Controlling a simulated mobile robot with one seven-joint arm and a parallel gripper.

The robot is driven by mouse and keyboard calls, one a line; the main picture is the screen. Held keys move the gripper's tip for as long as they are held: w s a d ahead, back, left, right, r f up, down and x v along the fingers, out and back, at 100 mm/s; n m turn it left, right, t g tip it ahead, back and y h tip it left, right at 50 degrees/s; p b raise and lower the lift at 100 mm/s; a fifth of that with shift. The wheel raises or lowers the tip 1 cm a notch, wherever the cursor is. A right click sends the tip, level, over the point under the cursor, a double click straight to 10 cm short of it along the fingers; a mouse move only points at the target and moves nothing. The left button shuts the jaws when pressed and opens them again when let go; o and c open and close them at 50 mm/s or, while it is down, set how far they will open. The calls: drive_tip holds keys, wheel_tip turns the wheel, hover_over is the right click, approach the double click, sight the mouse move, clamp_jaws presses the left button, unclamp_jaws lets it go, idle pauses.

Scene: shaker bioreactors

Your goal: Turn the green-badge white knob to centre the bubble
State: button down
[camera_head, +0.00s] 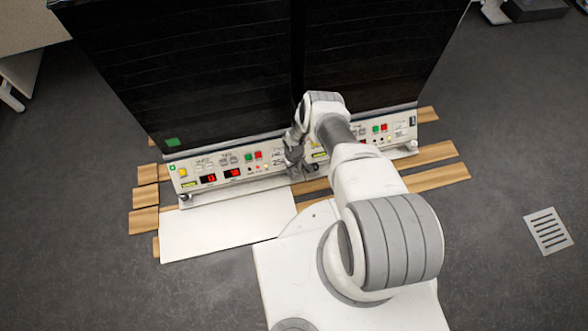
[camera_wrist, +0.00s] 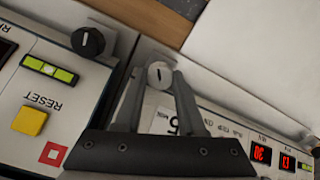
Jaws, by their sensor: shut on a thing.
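A round white knob (camera_wrist: 160,72) with a dark slot mark sits between the fingertips of my gripper (camera_wrist: 161,82) in the wrist view. My gripper is shut on it, one finger on each side. In the head view my gripper (camera_head: 294,160) is at the gap between the two control panels, and the knob is hidden there. The left panel (camera_head: 225,189) has a green badge (camera_head: 172,167) at its left end. A yellow-green bubble vial (camera_head: 189,185) is below it, too small to read its bubble.
The neighbouring panel has a black knob (camera_wrist: 88,42), another bubble vial (camera_wrist: 48,69), a yellow reset button (camera_wrist: 30,120) and a red square badge (camera_wrist: 53,153). Red displays (camera_wrist: 262,154) show on the left unit's panel. Wooden planks (camera_head: 437,177) and a white plate (camera_head: 215,229) lie in front.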

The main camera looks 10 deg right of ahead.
drive_tip(key=shift+n, duration=1.1)
drive_tip(key=c, duration=0.5)
unclamp_jaws()
